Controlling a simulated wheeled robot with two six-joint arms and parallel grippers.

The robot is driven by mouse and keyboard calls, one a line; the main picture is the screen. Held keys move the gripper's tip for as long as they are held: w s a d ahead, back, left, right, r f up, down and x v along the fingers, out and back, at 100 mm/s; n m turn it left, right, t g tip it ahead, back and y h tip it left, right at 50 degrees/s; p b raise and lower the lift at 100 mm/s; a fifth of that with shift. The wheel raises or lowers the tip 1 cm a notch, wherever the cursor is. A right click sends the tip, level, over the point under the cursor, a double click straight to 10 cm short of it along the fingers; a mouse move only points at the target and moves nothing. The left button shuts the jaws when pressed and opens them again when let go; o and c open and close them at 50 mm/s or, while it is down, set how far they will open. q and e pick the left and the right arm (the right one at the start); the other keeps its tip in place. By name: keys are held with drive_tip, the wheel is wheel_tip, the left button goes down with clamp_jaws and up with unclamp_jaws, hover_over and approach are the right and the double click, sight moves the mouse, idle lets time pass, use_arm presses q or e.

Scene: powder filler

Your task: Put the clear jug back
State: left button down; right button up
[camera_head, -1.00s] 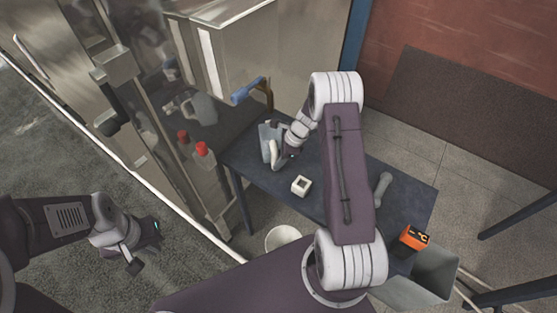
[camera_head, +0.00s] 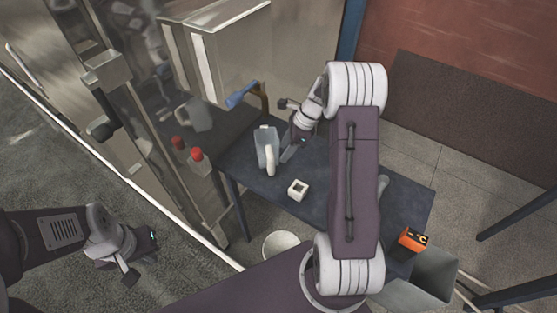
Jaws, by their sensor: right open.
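The clear jug (camera_head: 264,145) stands upright on the left end of the dark table (camera_head: 330,203), with its pale handle towards the front right. My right gripper (camera_head: 284,128) is open just to the right of the jug, with a gap showing between them. One of its fingers is near the table's surface. My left gripper (camera_head: 142,258) hangs over the grey floor at the lower left, away from the table; its fingers look apart and hold nothing.
An orange device (camera_head: 412,239) sits at the table's right end. A steel machine with red knobs (camera_head: 196,154) and a blue-handled lever (camera_head: 242,95) stands left and behind. A white bucket (camera_head: 283,244) is below.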

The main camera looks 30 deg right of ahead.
drive_tip(key=s+a+n+h+b, duration=0.1)
drive_tip(key=s+a+n+h, duration=0.1)
drive_tip(key=s+a+n, duration=0.3)
drive_tip(key=s+a+n+h+b, duration=0.1)
drive_tip(key=s+a+n, duration=0.4)
drive_tip(key=s+n, duration=0.8)
drive_tip(key=n, duration=0.4)
drive_tip(key=shift+f+n+g+h, duration=0.15)
drive_tip(key=shift+n+g+h, duration=0.25)
drive_tip(key=shift+a, duration=0.15)
